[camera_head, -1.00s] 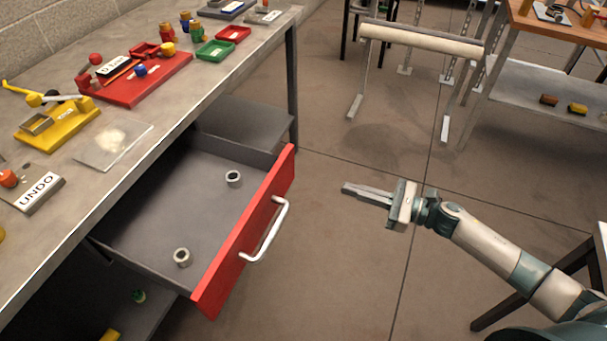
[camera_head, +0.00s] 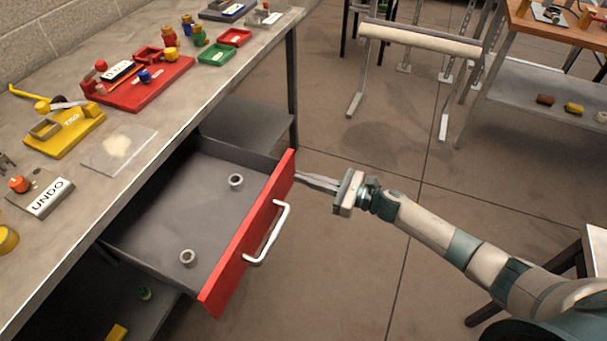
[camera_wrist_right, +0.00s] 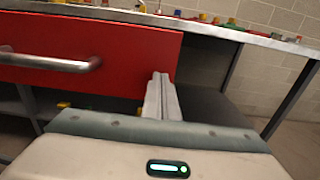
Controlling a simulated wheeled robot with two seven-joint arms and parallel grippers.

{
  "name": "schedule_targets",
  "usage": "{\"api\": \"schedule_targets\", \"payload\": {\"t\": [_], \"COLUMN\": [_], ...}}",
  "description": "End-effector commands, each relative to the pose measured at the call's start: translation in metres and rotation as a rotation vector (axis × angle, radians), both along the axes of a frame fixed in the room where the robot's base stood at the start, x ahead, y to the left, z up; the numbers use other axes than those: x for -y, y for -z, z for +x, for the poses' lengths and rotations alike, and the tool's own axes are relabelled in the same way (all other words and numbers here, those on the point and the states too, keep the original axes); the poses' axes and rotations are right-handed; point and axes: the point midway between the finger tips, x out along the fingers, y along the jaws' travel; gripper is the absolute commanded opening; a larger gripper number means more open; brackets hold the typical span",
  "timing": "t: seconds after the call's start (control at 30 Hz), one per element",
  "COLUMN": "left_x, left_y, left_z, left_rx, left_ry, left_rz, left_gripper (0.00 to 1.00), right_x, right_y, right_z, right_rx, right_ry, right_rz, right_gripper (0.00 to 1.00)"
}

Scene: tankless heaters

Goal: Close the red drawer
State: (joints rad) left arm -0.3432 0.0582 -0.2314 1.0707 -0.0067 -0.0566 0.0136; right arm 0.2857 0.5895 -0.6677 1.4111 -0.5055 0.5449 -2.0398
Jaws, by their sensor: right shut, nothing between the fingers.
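The red drawer (camera_head: 248,236) is pulled out from under the grey workbench, with its grey tray in view and two small metal rings (camera_head: 236,182) (camera_head: 188,258) lying in it. Its silver handle (camera_head: 268,235) sits on the red front. My right gripper (camera_head: 302,181) is shut and empty, its fingertips at the far end of the red front. In the right wrist view the closed fingers (camera_wrist_right: 161,95) point at the right edge of the red front (camera_wrist_right: 110,45), with the handle (camera_wrist_right: 50,61) to the left. I cannot tell whether they touch it. My left gripper is out of view.
The workbench top (camera_head: 190,105) holds a red board (camera_head: 140,92), a yellow fixture (camera_head: 64,132) and an UNDO block (camera_head: 46,197). A lower shelf (camera_head: 250,122) lies beyond the drawer. A white-topped stand (camera_head: 420,38) is at the back.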

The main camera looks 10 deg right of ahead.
Motion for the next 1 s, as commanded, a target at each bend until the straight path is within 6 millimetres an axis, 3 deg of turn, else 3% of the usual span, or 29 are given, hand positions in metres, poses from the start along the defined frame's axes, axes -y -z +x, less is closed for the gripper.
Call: {"api": "schedule_targets", "payload": {"t": [0.67,0.83,1.0], "left_x": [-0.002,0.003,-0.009], "left_y": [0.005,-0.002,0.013], "left_z": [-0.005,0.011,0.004], "left_rx": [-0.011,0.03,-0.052], "left_ry": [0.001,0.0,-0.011], "left_rz": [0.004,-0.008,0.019], "left_gripper": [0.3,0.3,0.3], "right_x": [-0.01,-0.022,-0.046], "right_y": [0.001,0.001,0.003], "right_z": [0.007,0.016,0.032], "right_rx": [0.001,0.003,0.004], "right_ry": [0.0,-0.001,-0.002], "right_rz": [0.001,0.001,0.003], "right_gripper": [0.0,0.0,0.0]}}
